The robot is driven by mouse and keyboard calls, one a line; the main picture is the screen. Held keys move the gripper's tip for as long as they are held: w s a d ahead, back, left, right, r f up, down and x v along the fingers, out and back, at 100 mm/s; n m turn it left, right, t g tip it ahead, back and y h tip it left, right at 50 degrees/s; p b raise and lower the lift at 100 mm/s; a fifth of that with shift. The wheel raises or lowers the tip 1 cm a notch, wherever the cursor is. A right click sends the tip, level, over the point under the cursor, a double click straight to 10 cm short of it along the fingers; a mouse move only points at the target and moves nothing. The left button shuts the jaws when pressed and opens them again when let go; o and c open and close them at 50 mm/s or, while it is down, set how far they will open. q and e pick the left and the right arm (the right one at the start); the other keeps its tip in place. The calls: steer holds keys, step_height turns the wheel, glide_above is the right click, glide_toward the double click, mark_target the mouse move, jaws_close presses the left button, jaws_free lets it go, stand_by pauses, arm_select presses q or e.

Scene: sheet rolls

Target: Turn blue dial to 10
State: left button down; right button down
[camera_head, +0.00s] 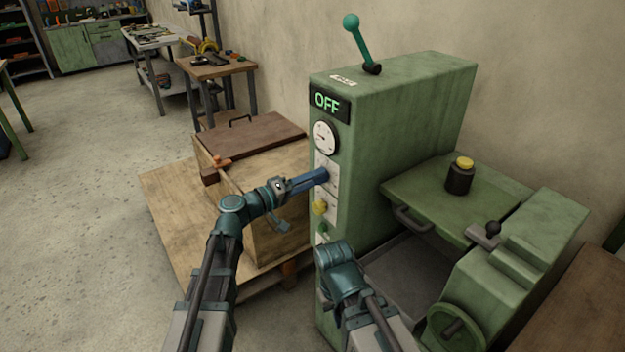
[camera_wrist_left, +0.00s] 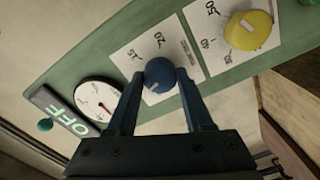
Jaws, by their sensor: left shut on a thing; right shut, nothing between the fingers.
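The blue dial (camera_wrist_left: 160,74) sits on a white scale plate in the left wrist view, with the numbers 15 and 20 showing beside it. A pale mark on the dial points to the lower left of that picture, away from both numbers; the 10 cannot be made out. My left gripper (camera_wrist_left: 160,88) is shut on the blue dial, one finger on each side. In the head view the left gripper (camera_head: 318,177) reaches the front panel of the green machine (camera_head: 395,120) and mostly hides the dial. My right gripper (camera_head: 338,262) is shut and empty, low before the panel.
A yellow dial (camera_head: 320,207) and a green knob (camera_head: 322,230) sit below the blue dial. A round gauge (camera_head: 326,137) and a display reading OFF (camera_head: 328,103) are above. A wooden crate (camera_head: 285,225) stands close on the left; open floor lies beyond.

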arm_select(q)
steer(key=shift+s+m, duration=0.1)
steer(key=shift+m, duration=1.3)
steer(key=shift+f+m, duration=0.1)
steer(key=shift+m, duration=0.2)
steer(key=shift+c, duration=1.5)
jaws_free()
steer(key=shift+a, duration=0.1)
steer(key=v, duration=1.3)
steer(key=shift+s+a, duration=0.25)
